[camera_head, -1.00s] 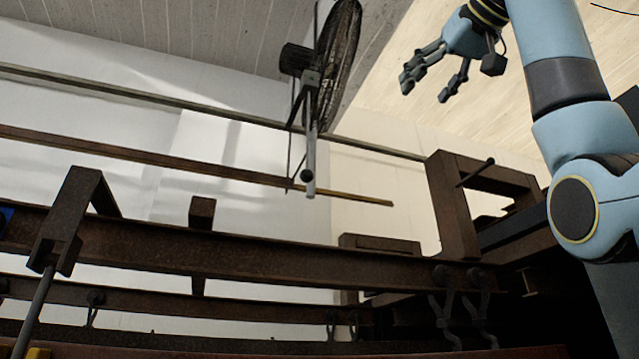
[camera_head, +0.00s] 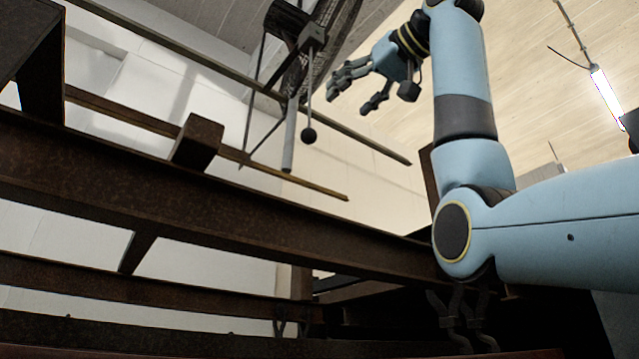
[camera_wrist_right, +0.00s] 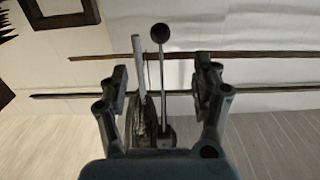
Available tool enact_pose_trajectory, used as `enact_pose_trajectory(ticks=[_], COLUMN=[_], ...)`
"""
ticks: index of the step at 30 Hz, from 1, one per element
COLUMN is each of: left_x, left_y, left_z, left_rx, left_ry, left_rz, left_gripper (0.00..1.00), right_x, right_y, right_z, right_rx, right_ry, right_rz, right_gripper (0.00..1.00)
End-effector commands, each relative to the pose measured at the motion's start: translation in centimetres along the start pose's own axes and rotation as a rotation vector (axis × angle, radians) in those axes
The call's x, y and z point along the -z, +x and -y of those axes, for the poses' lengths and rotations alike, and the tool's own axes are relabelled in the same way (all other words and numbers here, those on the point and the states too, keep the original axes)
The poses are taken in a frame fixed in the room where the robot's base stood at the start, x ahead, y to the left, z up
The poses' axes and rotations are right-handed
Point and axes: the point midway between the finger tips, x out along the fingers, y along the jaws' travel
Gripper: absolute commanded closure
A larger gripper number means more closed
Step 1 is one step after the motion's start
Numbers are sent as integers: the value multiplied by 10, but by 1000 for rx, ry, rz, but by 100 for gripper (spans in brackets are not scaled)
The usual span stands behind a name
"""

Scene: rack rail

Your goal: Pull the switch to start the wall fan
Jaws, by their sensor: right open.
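The wall fan (camera_head: 322,45) is at the top middle of the head view, its round dark cage seen almost edge-on. A thin pull rod with a dark ball knob (camera_head: 309,135) hangs below its bracket, beside a thicker grey post (camera_head: 289,140). My right gripper (camera_head: 352,92) is open and empty, to the right of the rod and above the knob in the picture. In the right wrist view the knob (camera_wrist_right: 161,33) and rod stand between the open fingers (camera_wrist_right: 162,85) in the picture, beyond the fingertips. I cannot tell the exact gap. My left gripper is not in view.
A rusty steel beam (camera_head: 200,185) crosses the head view, with more beams below it and a dark upright at the upper left. Thin rails (camera_head: 180,50) run along the white wall behind. The space around the knob looks clear. A lit lamp (camera_head: 606,95) hangs at the right.

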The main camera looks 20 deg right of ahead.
Motion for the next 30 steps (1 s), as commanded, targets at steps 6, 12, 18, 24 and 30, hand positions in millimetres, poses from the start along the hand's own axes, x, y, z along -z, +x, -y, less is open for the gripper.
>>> enact_pose_trajectory(ticks=[6, 12, 18, 24, 30], left_x=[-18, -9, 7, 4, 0], left_y=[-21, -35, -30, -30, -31], left_z=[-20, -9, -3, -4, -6], left_rx=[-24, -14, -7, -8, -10], left_ry=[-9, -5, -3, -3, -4], left_rz=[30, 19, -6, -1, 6], left_gripper=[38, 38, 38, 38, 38], right_x=[2, 2, 0, 0, 0], right_y=[37, 72, 103, 122, 127], right_z=[1, 1, 1, 0, 0], right_rx=[2, 2, 1, 1, 0], right_ry=[2, 2, 1, 0, -1], right_rz=[6, 4, 2, 1, 1], right_gripper=[35, 35, 35, 35, 35])
